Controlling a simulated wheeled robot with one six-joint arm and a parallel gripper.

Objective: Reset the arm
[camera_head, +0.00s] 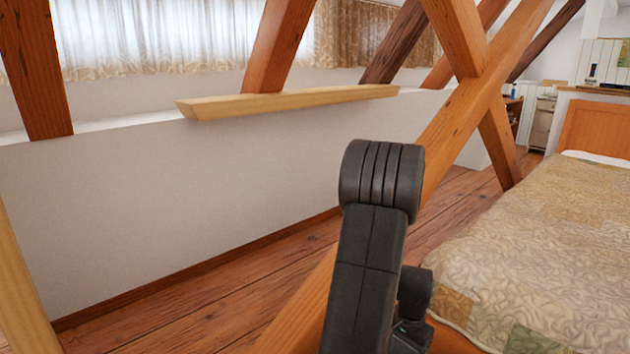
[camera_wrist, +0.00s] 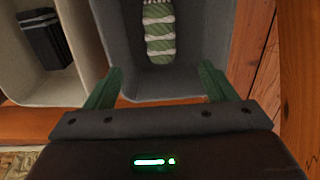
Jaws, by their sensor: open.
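My gripper (camera_wrist: 160,82) shows in the wrist view with its two green fingers spread wide and nothing between them. The fingers reach over the near edge of a dark grey bin (camera_wrist: 115,45). A green and white striped object (camera_wrist: 160,30) lies inside that bin, beyond the fingertips and apart from them; its far end is cut off by the frame. In the head view my black arm rises folded in the lower middle, and my gripper is not visible there.
A beige bin (camera_wrist: 80,75) with a black ribbed object (camera_wrist: 46,38) stands left of the grey bin. In the head view, a bed (camera_head: 540,255) is on the right, timber braces (camera_head: 480,95) cross the middle, and a white low wall (camera_head: 180,190) borders open wooden floor (camera_head: 190,305).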

